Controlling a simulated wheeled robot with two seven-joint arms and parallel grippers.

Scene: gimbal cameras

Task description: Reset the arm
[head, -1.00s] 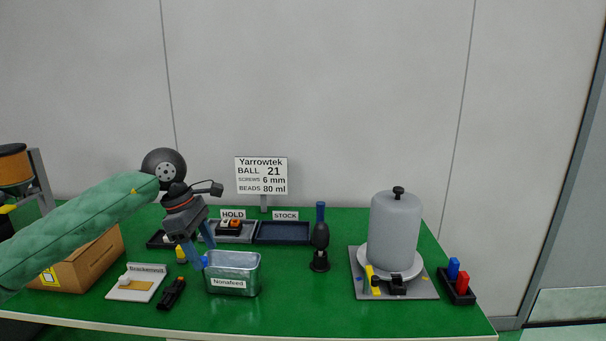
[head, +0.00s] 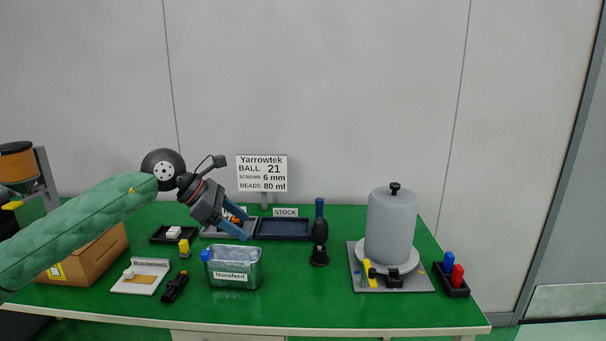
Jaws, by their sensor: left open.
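My left arm (head: 85,228), in a green quilted sleeve, comes in from the left over the table. My left gripper (head: 243,225) has blue fingers and points down to the right. It is open, and I see nothing held in it. It is above and in front of the HOLD tray (head: 212,232), hiding part of that tray and its label. The metal bin (head: 247,272) labelled Nonafeed stands below the gripper, apart from it. My right gripper is not in view.
A cardboard box (head: 95,260) stands at left. The STOCK tray (head: 284,229), a dark hand tool (head: 319,235) and a grey cylinder machine (head: 391,228) are to the right. A sign (head: 262,173) stands behind. The front middle of the green table (head: 320,300) is clear.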

